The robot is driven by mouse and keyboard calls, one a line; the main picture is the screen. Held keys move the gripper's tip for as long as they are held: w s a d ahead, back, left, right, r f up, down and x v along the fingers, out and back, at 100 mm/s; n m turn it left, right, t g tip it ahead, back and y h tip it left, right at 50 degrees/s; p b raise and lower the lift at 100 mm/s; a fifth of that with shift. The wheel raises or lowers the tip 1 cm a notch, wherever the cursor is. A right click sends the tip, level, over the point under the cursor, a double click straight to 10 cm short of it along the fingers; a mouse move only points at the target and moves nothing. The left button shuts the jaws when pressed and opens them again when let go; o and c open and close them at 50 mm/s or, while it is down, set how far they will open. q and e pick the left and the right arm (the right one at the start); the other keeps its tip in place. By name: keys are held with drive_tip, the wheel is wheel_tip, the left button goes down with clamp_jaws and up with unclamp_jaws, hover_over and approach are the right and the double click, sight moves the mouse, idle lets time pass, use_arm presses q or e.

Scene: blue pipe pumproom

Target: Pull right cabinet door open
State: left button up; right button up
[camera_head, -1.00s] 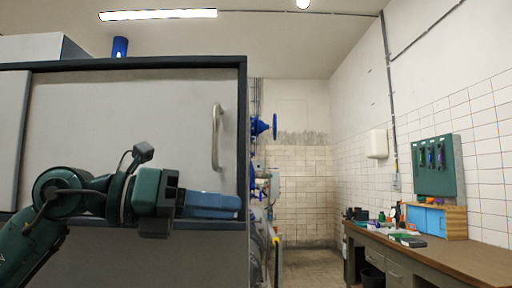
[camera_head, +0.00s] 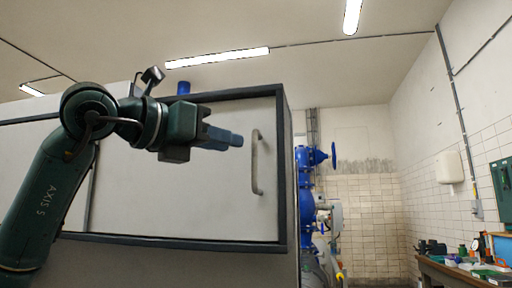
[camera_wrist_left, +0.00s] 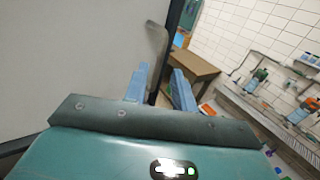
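The right cabinet door (camera_head: 190,192) is a pale flat panel in a dark frame, and it looks shut. Its vertical metal handle (camera_head: 256,162) is near the door's right edge. My left gripper (camera_head: 238,139) is in front of the door, just left of the handle's upper part, with its blue fingers pointing right. In the left wrist view, the left gripper (camera_wrist_left: 160,85) is open, and the handle (camera_wrist_left: 157,48) shows in the gap between its fingers, reaching past the tips. I cannot tell how far the handle is from the fingers. My right gripper is not in view.
Blue pipes with a valve wheel (camera_head: 333,155) stand right of the cabinet. A workbench (camera_head: 455,272) with small items is along the right tiled wall. A white box (camera_head: 450,167) hangs there. Floor between cabinet and bench is largely out of view.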

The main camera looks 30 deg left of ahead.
sight(254, 149)
use_arm(q)
drive_tip(key=p+x, duration=0.1)
drive_tip(key=x, duration=0.6)
drive_tip(key=shift+w+d, duration=0.1)
drive_tip(key=shift+w, duration=0.15)
drive_tip(key=shift+c, duration=0.4)
clamp_jaws()
